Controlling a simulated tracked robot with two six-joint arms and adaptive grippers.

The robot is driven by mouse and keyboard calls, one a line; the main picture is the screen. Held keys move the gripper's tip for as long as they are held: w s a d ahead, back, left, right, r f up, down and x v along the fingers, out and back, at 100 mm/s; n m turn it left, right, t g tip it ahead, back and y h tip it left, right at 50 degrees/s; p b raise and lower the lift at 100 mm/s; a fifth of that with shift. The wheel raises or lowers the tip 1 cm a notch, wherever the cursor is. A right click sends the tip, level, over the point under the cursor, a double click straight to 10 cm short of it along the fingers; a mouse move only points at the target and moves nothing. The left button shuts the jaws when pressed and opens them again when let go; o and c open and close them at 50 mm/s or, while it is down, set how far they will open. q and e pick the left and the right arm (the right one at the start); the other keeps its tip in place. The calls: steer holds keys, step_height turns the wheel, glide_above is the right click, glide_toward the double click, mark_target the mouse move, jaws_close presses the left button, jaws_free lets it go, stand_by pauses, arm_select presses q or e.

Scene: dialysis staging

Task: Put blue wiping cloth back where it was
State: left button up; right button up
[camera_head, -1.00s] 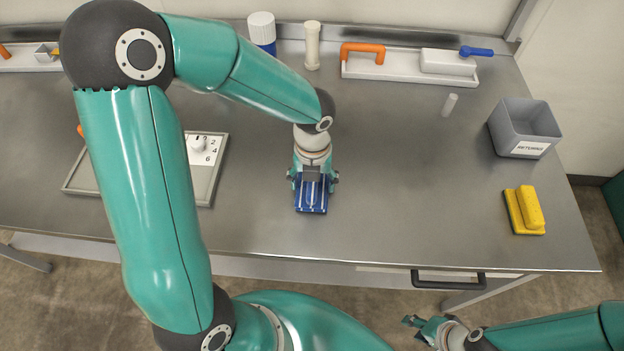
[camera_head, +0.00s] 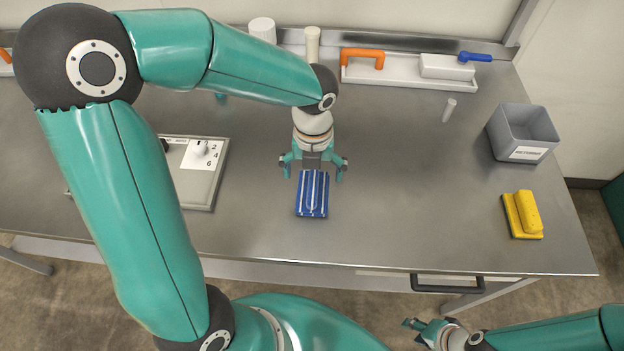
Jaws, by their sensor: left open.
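The blue wiping cloth (camera_head: 312,196) has pale stripes and lies flat on the steel table, near the middle toward the front edge. My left gripper (camera_head: 313,172) is open, with its fingers spread wide at the cloth's far end. Whether the fingers touch the cloth I cannot tell, but they are not closed on it. My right gripper (camera_head: 416,327) is low in the picture, in front of the table and away from the cloth. It looks open and empty.
A grey returns bin (camera_head: 523,134) and a yellow sponge-like block (camera_head: 523,214) stand at the right. A white tray (camera_head: 385,75) with orange and blue handled items lies at the back. A dial panel (camera_head: 205,190) is at the left.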

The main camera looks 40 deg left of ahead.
mark_target(313, 184)
arm_select(q)
step_height(313, 184, up, 6)
stand_by(0.7)
